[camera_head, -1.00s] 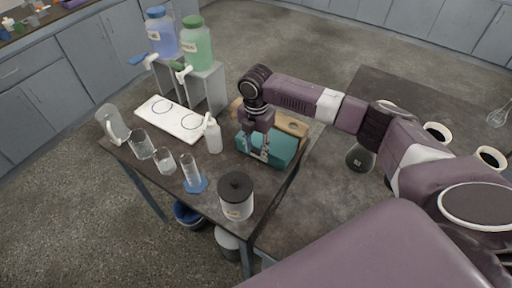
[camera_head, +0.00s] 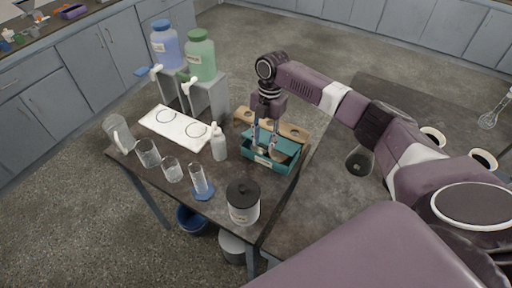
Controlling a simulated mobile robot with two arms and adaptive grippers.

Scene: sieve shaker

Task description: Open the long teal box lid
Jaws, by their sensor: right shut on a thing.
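The long teal box (camera_head: 262,162) stands on the dark table near the right edge, with a pale label on its front. Its top is open, and tan or brownish contents show inside. My right gripper (camera_head: 264,147) reaches down over the box from above, its fingers at the box opening. It is shut on what seems to be the teal lid at the back of the box, though its fingers hide the grip. My left gripper is not in view.
A wooden rack (camera_head: 290,130) stands just behind the box. A white bottle (camera_head: 218,146), a black-lidded jar (camera_head: 243,205), a glass cylinder (camera_head: 199,180) and a white tray (camera_head: 172,127) share the table. A dark counter (camera_head: 325,200) adjoins on the right.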

